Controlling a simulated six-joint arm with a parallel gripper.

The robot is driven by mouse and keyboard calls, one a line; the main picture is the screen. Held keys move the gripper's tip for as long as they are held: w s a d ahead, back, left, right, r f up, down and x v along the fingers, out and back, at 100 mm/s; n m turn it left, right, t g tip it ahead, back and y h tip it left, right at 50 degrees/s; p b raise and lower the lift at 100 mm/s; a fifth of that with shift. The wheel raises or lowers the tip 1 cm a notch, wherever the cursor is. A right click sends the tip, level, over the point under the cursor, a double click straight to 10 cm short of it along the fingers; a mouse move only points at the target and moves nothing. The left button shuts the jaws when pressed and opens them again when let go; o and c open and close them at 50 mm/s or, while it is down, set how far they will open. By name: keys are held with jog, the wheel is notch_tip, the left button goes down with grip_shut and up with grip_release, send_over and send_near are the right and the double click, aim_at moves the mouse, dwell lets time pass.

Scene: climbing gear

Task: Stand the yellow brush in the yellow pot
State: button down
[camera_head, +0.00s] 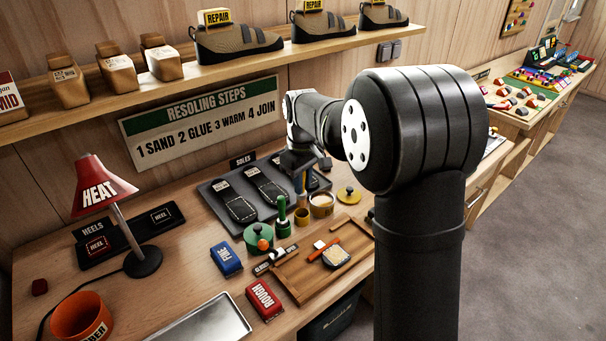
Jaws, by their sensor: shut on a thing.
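My gripper (299,178) points down over the bench, left of my large dark arm joint. It is shut on a thin, upright yellowish thing, which seems to be the yellow brush (301,198); the fingers hide most of it. A small yellow pot (302,217) stands just below it. I cannot tell whether the brush's lower end is inside the pot or just above or behind it. A green brush (282,209) stands upright in a small green pot (283,229) to the left.
A wider open jar (321,205) and a yellow lid (348,195) are close on the right. A green lid (257,237) with an orange ball lies left. A wooden tray (292,284) is in front, with blue and red blocks beside it. Black soles (235,205) lie behind.

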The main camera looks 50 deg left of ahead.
aim_at(303, 198)
jog(key=shift+f, duration=2.5)
jog(key=c, duration=1.2)
grip_release()
jog(key=shift+r, duration=0.1)
notch_tip(303, 198, up, 17)
jog(key=shift+r, duration=0.15)
